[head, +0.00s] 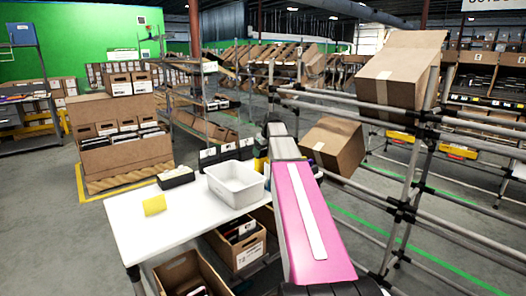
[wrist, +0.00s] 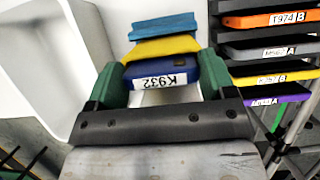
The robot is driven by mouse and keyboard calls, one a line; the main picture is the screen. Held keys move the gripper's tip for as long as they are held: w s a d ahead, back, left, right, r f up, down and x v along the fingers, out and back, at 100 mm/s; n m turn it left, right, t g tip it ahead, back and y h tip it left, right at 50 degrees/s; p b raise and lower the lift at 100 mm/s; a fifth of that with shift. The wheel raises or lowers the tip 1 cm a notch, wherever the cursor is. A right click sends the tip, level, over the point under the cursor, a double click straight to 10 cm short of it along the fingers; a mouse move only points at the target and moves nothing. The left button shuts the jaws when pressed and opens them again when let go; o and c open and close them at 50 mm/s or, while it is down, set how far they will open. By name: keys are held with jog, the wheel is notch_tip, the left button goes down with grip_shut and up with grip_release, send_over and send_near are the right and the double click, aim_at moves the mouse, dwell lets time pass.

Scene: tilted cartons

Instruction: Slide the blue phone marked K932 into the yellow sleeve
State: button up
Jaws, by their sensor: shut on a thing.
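In the wrist view my gripper (wrist: 158,65) has its two green fingers on either side of the blue phone (wrist: 145,71), shut on it. The phone's white label K932 shows upside down. In the head view my arm hides most of the gripper, and I cannot make out the phone. The yellow sleeve (head: 154,205) appears in the head view as a small yellow piece on the left of the white table, left of the white bin and apart from my gripper.
The white bin (head: 236,184) stands on the table; its wall (wrist: 40,70) fills the wrist view's left. Beyond the phone are a yellow item (wrist: 160,47) and a teal item (wrist: 163,25). Several labelled items, including orange T974 (wrist: 270,19), are at right. A black box (head: 176,178) stands behind.

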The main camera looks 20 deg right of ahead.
dwell(0.4)
jog(key=o, duration=0.8)
jog(key=v, duration=1)
jog(key=shift+s+r, duration=0.1)
jog(key=shift+r, duration=0.25)
jog(key=shift+r, duration=0.15)
notch_tip(320, 180, up, 7)
jog(key=shift+f, duration=0.15)
